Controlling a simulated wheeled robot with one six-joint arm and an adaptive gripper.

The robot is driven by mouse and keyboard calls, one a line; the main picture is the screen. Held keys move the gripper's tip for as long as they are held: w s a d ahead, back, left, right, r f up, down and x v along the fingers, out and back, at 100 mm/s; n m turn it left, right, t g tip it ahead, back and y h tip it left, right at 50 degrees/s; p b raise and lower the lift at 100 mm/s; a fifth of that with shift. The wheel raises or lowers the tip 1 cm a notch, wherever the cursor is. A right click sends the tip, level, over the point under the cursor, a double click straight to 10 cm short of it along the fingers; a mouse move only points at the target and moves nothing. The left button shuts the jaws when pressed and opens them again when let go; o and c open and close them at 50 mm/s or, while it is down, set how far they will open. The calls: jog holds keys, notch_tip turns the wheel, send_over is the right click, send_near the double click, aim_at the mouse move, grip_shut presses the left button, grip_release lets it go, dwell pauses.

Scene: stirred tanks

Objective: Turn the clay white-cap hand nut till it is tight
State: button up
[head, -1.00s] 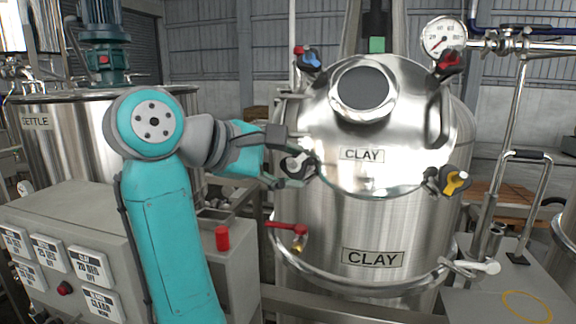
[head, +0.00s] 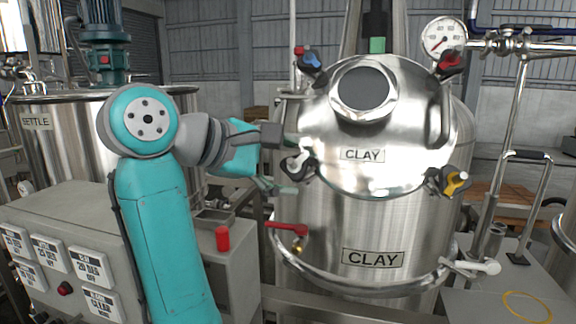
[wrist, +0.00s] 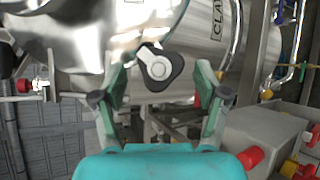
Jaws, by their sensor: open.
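The clay white-cap hand nut (head: 299,164) is a dark lobed knob with a white cap at the left rim of the clay tank's domed lid (head: 415,125). It also shows in the wrist view (wrist: 158,68). My gripper (head: 291,165) is open at the left of the nut, with one finger above and one below. In the wrist view my gripper (wrist: 160,72) has the nut centred between its fingertips with a gap on each side. I see no contact; how deep the nut sits between the fingers is hard to tell.
Blue (head: 311,60), red (head: 449,62) and yellow (head: 455,183) capped hand nuts sit around the same lid. A red-handled valve (head: 288,227) is below my gripper. A control box (head: 90,235) stands at the left, and a pressure gauge (head: 444,38) at the upper right.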

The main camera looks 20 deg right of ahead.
jog(key=v, duration=0.6)
jog(key=shift+a+r, duration=0.15)
jog(key=shift+a, duration=0.2)
jog(key=shift+s, duration=0.1)
